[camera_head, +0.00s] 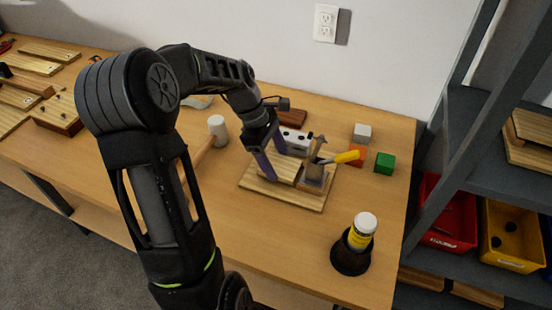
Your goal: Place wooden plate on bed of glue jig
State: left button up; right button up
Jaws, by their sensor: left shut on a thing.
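The glue jig's wooden base (258,186) lies on the workbench, right of the picture's middle, with an upright metal and wood fixture (314,178) on its right part. My left gripper (273,160) reaches down over the left part of the jig. Its purple fingers are shut on a light wooden plate (284,168), held at or just above the jig bed. I cannot tell whether the plate touches the bed. The gripper hides part of the plate. My right gripper is not in view.
A glue bottle (362,230) stands in a dark holder in front. Shelves stand at right.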

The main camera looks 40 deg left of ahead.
pick_arm(q)
jog(key=shift+s+f+b, duration=0.25)
jog(key=shift+f+b, duration=0.1)
jog(key=shift+f, duration=0.5)
dwell(0.3)
jog(key=shift+s+d+f, duration=0.1)
jog(key=shift+s+f, duration=0.1)
jog(key=shift+f, duration=0.2)
jog(key=shift+f+b, duration=0.1)
jog(key=shift+b, duration=0.2)
jog(key=o, duration=1.4)
jog(key=shift+s, duration=0.1)
jog(key=shift+o, duration=1.1)
jog(key=v, duration=0.6)
jog(key=w+v, duration=0.1)
jog(key=v, duration=0.2)
jog(key=shift+d+r, duration=0.2)
jog(key=shift+r, duration=0.1)
